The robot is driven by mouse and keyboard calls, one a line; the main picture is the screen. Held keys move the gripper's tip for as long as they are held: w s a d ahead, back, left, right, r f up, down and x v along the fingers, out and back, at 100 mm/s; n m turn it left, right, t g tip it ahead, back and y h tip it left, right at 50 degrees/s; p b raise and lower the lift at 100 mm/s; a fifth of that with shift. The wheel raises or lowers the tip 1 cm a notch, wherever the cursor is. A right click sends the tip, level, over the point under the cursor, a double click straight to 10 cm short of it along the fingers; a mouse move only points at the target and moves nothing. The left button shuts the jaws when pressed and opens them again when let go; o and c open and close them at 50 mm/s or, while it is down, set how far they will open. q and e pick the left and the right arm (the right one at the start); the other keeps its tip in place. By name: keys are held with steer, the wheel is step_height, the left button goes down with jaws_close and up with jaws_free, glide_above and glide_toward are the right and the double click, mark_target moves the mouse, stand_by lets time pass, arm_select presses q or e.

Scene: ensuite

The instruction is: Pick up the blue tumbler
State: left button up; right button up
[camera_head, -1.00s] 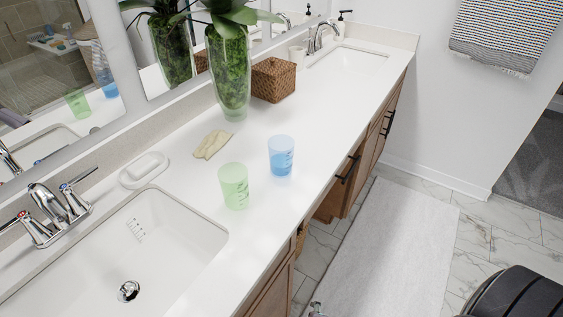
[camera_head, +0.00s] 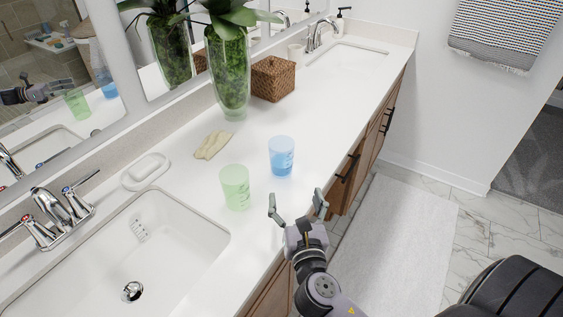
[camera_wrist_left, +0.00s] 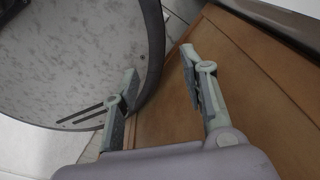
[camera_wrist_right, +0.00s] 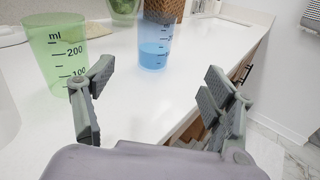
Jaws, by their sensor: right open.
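The blue tumbler (camera_head: 281,157) stands upright on the white counter, right of and behind the green tumbler (camera_head: 235,188). My right gripper (camera_head: 297,205) is open and empty at the counter's front edge, short of the blue tumbler. In the right wrist view, the blue tumbler (camera_wrist_right: 155,42) is ahead between the open fingers (camera_wrist_right: 158,90), still apart from them. The green tumbler (camera_wrist_right: 58,50) is beside the left finger there. My left gripper (camera_wrist_left: 160,85) shows only in the left wrist view, open and empty near a brown wooden panel.
The counter (camera_head: 330,100) is clear around and right of the blue tumbler. A tan cloth (camera_head: 212,145), soap dish (camera_head: 146,171), plant vase (camera_head: 230,75) and wicker box (camera_head: 273,79) stand behind. A sink (camera_head: 130,255) is at left.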

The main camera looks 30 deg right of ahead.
steer(key=shift+w+a+r+n, duration=0.25)
steer(key=shift+n, duration=0.35)
steer(key=shift+w+r+t, duration=0.1)
steer(key=shift+w+t, duration=0.2)
steer(key=shift+w, duration=0.05)
steer(key=p, duration=0.2)
glide_toward(280, 145)
steer(key=shift+w+d+r, duration=0.15)
steer(key=shift+w+r, duration=0.25)
steer(key=shift+w, duration=0.4)
steer(key=shift+f+p+x, duration=0.2)
steer(key=shift+x, duration=1.25)
steer(key=shift+f+p+x, duration=0.15)
steer(key=shift+f+x, duration=0.05)
steer(key=shift+x, duration=1.25)
steer(key=shift+d, duration=0.1)
steer(key=shift+s, duration=0.1)
steer(key=shift+c, duration=0.2)
steer(key=c, duration=1.3)
